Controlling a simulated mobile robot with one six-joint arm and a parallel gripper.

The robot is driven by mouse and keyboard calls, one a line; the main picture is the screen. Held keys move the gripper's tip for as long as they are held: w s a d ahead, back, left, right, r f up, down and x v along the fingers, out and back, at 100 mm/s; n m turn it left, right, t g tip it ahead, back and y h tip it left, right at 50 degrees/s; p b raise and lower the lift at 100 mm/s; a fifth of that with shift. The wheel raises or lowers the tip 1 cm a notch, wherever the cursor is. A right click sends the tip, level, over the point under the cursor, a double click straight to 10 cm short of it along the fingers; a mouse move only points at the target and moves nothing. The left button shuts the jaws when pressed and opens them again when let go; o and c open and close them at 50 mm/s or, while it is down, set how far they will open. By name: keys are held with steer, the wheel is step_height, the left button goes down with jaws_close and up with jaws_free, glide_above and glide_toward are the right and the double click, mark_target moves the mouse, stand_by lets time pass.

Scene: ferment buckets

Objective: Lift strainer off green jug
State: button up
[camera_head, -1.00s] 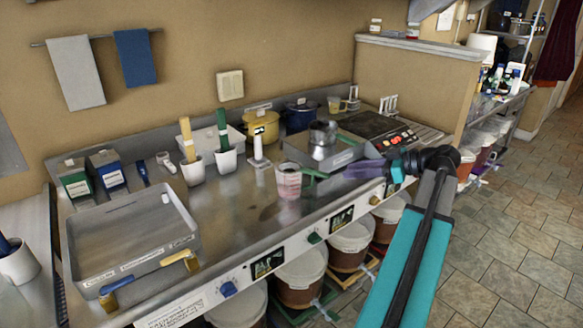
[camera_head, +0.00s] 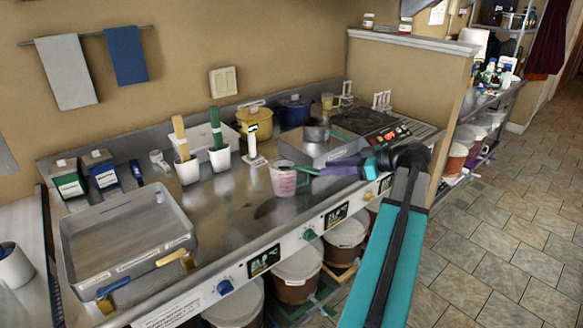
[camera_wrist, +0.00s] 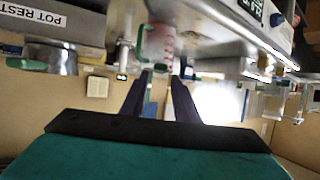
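A clear measuring jug (camera_head: 284,181) with pinkish-red markings and a green handle (camera_head: 306,170) stands on the steel counter. It also shows in the wrist view (camera_wrist: 159,43), where the picture is upside down. My gripper (camera_head: 325,169), with purple fingers, is just right of the jug, level with its handle. In the wrist view the two dark fingers (camera_wrist: 164,70) are apart, with the green handle near their tips; I cannot tell whether they touch it. I cannot make out a strainer on the jug.
A metal pot (camera_head: 317,130) stands on the pot rest (camera_head: 326,152) behind my gripper. A label stand (camera_head: 252,147) and white holders (camera_head: 187,170) are left of it. A large grey tray (camera_head: 180,238) fills the counter's left. Brown buckets (camera_head: 297,287) stand below.

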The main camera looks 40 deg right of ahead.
mark_target(312, 169)
steer(key=shift+x, duration=1.75)
steer(key=shift+w+p, duration=0.1)
steer(key=shift+p, duration=0.2)
steer(key=shift+p+x, duration=0.85)
steer(key=shift+x, duration=1.7)
steer(key=shift+r, duration=0.1)
jaws_close()
steer(key=shift+r, duration=0.1)
steer(key=shift+r+b, duration=0.95)
steer(key=shift+r, duration=3.95)
